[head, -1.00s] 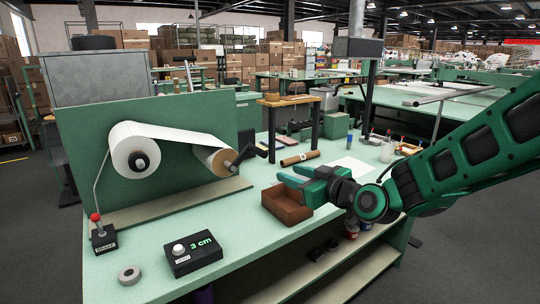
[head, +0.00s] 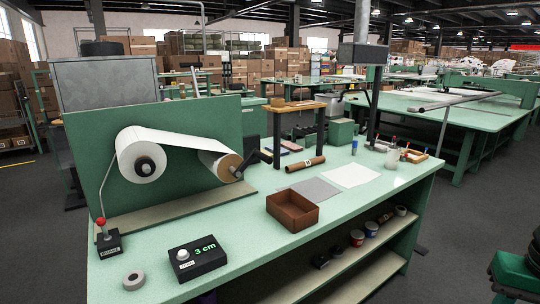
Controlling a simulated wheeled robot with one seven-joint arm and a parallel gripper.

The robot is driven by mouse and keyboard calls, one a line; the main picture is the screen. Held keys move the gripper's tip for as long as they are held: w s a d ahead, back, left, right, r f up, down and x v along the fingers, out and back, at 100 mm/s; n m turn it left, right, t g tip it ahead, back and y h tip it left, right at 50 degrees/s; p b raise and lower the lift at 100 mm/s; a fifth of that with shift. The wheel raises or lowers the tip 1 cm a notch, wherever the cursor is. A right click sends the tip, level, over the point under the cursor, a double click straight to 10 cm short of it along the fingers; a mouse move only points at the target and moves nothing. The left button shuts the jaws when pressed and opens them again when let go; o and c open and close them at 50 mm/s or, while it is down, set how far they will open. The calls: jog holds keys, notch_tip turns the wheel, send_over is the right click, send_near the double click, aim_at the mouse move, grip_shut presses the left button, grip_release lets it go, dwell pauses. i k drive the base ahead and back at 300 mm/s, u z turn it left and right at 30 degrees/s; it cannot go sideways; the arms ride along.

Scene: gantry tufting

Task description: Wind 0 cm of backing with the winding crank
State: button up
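A black counter box (head: 197,260) with a white button reads "3 cm". A brake lever (head: 101,223) with a red knob stands at the left on a black base.
A brown open box (head: 293,224) stands empty mid-bench. Behind it lie a grey sheet (head: 316,188), a white sheet (head: 350,175) and a brown tube (head: 305,164). A grey ring (head: 133,281) lies at the front left. The bench's front right is clear.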

aim_at(228, 168)
jog(key=z, duration=0.55)
jog(key=k, duration=1.3)
jog(key=z, duration=0.3)
jog(key=i, duration=0.7)
jog(key=u, duration=1.05)
jog(key=i, duration=1.25)
jog(key=u, duration=0.35)
